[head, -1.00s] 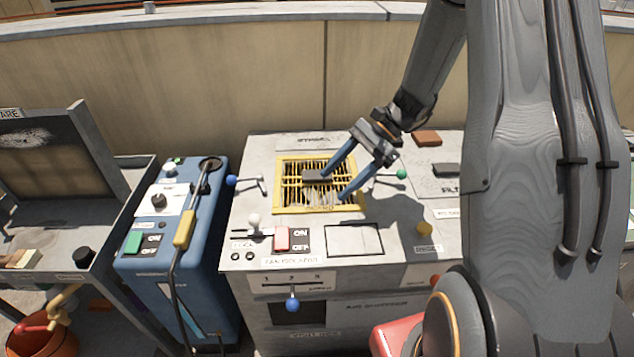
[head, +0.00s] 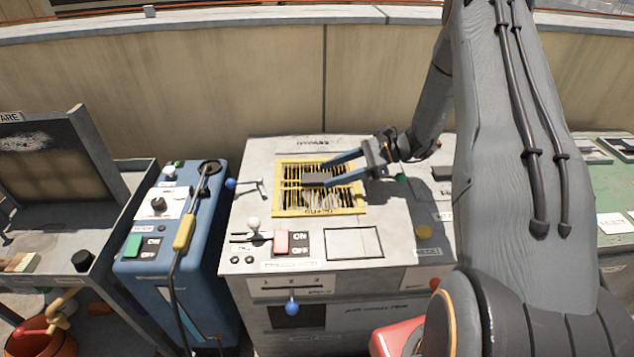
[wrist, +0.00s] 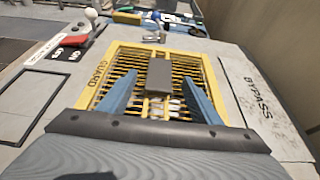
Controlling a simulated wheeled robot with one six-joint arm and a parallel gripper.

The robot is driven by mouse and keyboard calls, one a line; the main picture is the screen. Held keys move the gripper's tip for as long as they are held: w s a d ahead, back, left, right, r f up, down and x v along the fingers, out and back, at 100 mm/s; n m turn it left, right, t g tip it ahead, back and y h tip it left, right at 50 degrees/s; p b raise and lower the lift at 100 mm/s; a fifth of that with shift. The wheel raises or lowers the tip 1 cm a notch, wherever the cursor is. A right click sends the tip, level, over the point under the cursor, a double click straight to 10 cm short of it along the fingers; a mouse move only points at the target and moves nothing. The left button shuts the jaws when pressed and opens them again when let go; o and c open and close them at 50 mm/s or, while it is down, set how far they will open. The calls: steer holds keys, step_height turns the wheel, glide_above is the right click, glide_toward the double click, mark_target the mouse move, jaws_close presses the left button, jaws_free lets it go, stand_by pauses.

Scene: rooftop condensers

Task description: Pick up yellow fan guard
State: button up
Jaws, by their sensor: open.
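The yellow fan guard (head: 318,209) is a square frame with bars and a dark block-like handle (head: 314,180) at its middle. It lies on the top of the grey condenser unit. In the wrist view the guard (wrist: 208,73) fills the centre, marked GUARD on its left side, with the grey handle (wrist: 160,73) standing on it. My gripper (head: 326,172) is open above the guard, its blue fingers pointing left at the handle. In the wrist view the fingertips (wrist: 160,79) lie on either side of the handle's near end. I cannot tell whether they touch it.
A red ON/OFF switch (head: 281,242) and a white-knobbed lever (head: 254,225) stand in front of the guard. A blue machine (head: 150,285) stands to the left.

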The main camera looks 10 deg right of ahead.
mark_target(318, 177)
steer(key=x, duration=0.3)
steer(key=shift+a+f+p, duration=0.1)
steer(key=shift+a+p, duration=0.15)
steer(key=shift+p, duration=0.15)
steer(key=c, duration=1.4)
